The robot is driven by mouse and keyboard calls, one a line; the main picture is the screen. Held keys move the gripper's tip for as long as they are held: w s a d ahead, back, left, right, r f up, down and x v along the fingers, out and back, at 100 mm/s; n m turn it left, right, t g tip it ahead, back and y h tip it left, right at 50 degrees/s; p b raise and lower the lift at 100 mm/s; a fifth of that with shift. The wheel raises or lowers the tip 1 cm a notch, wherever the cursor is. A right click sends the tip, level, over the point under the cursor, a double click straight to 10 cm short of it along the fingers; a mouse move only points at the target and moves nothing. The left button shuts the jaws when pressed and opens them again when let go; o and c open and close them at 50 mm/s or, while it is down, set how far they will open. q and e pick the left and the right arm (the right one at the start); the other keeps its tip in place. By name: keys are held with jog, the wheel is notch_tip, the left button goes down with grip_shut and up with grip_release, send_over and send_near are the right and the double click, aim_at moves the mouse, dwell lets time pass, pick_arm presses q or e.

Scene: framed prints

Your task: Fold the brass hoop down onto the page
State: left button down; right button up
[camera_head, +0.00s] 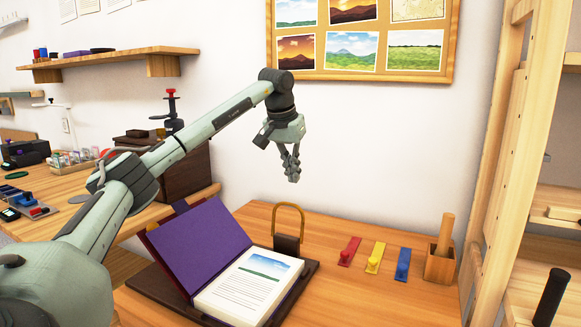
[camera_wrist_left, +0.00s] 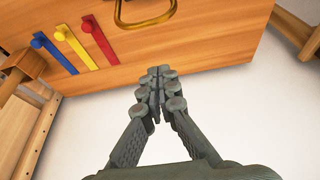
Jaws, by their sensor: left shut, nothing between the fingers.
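The brass hoop (camera_head: 301,212) stands upright from a dark block (camera_head: 286,244) at the back edge of the open book. The page (camera_head: 245,290), with a printed landscape and text, lies flat in front of it. The book's purple inner cover (camera_head: 200,243) leans open to the left. My left gripper (camera_head: 293,178) is shut and empty, pointing down in the air above the hoop, apart from it. In the left wrist view the closed fingertips (camera_wrist_left: 156,74) show below part of the hoop (camera_wrist_left: 148,25). My right gripper is not in view.
Red (camera_head: 348,252), yellow (camera_head: 375,259) and blue (camera_head: 403,265) tabs with knobs lie right of the book. A wooden holder (camera_head: 440,265) stands beside them. A wooden shelf frame (camera_head: 500,170) rises at the right.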

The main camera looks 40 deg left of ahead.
pick_arm(q)
jog(key=f, duration=0.1)
jog(key=s+f, duration=0.1)
jog(key=f, duration=0.1)
jog(key=s+f, duration=0.1)
jog(key=f, duration=0.1)
jog(key=shift+d, duration=0.35)
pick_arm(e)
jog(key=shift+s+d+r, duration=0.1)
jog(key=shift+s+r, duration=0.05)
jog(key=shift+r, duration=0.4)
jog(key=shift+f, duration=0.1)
